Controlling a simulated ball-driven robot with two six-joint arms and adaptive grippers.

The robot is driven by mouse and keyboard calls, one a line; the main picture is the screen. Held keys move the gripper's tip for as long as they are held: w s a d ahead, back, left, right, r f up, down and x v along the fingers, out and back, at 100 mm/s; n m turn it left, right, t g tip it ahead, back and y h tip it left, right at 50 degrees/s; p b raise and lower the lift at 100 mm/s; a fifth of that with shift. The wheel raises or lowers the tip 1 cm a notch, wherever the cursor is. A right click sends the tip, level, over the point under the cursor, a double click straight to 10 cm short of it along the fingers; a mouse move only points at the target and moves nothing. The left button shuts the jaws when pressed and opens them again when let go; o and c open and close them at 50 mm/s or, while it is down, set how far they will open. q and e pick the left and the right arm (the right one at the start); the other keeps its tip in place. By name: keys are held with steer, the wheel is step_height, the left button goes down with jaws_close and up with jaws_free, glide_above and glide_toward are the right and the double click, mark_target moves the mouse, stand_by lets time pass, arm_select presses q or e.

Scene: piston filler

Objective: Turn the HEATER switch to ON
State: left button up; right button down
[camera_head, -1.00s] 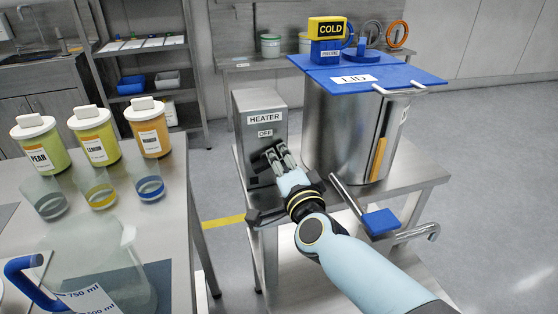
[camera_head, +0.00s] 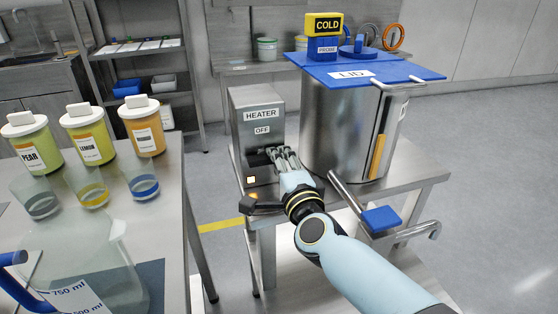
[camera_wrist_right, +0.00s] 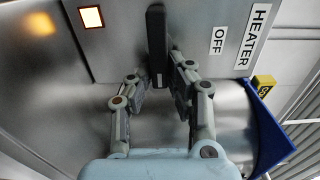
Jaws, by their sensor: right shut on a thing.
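The grey HEATER box (camera_head: 257,105) stands on the steel cart, left of the tall pot. It has a HEATER label and an OFF label (camera_head: 262,129) on its front. Its black switch lever (camera_wrist_right: 156,35) lies between the fingers of my right gripper (camera_wrist_right: 161,85), which is shut on it; in the head view this gripper (camera_head: 284,153) is at the box front and partly hides the switch. A small square lamp (camera_head: 251,180) low on the box glows, also in the wrist view (camera_wrist_right: 91,17). No ON label is visible. My left gripper is not in view.
The steel pot (camera_head: 335,130) with a blue lid (camera_head: 410,70) and COLD probe (camera_head: 325,27) stands close on the right. A blue-handled pipe (camera_head: 381,220) juts out in front. Bottles and glasses stand on the left table.

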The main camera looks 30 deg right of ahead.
steer(key=shift+f, duration=0.1)
steer(key=c, duration=1.3)
jaws_free()
steer(key=v, duration=1.2)
steer(key=shift+s, duration=0.1)
